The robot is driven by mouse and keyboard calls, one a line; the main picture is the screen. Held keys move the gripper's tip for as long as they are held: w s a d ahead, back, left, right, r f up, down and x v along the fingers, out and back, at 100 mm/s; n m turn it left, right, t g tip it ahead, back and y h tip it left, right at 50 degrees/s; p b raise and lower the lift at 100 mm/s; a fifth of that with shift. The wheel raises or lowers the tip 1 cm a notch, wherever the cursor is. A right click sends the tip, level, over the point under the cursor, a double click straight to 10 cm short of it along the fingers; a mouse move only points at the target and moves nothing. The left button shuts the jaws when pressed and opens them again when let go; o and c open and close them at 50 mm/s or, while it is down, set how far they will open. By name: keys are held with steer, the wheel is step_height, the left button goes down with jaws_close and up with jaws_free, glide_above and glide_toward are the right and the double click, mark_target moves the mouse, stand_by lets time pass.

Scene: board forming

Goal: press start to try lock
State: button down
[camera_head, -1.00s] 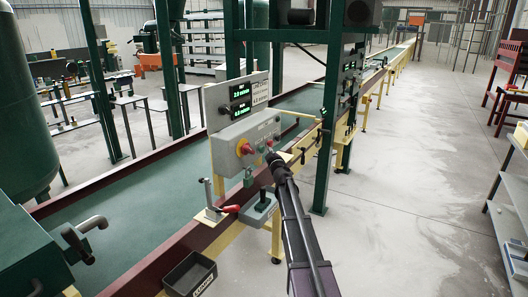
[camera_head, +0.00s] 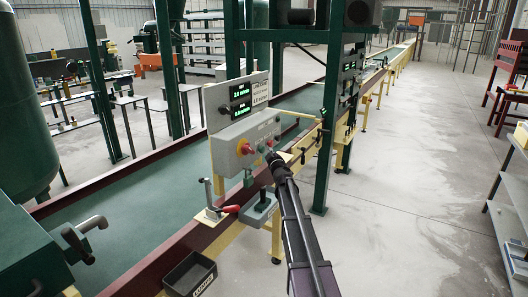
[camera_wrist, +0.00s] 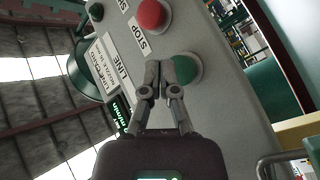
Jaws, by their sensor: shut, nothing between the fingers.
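The grey control box (camera_head: 236,146) stands beside the belt, with a display panel (camera_head: 236,100) above it. In the wrist view its face carries a red button (camera_wrist: 152,14) beside a STOP label and a green button (camera_wrist: 188,70). My gripper (camera_wrist: 166,70) is shut and empty, its fingertips in front of the green button and covering part of it. I cannot tell whether they touch it. In the head view my gripper (camera_head: 271,157) is at the right part of the box, near the red button (camera_head: 247,149).
The green belt (camera_head: 120,220) runs from front left to the far back. A green post (camera_head: 329,130) stands right of the box. Open floor (camera_head: 420,190) lies to the right.

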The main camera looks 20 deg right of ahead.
steer(key=shift+w+a, duration=0.6)
steer(key=shift+w, duration=0.1)
stand_by(1.3)
steer(key=shift+s+d, duration=0.6)
steer(key=shift+s, duration=0.15)
stand_by(0.4)
steer(key=shift+s+d, duration=0.95)
steer(key=shift+s, duration=0.25)
steer(key=shift+s+d, duration=0.9)
steer(key=shift+s, duration=0.25)
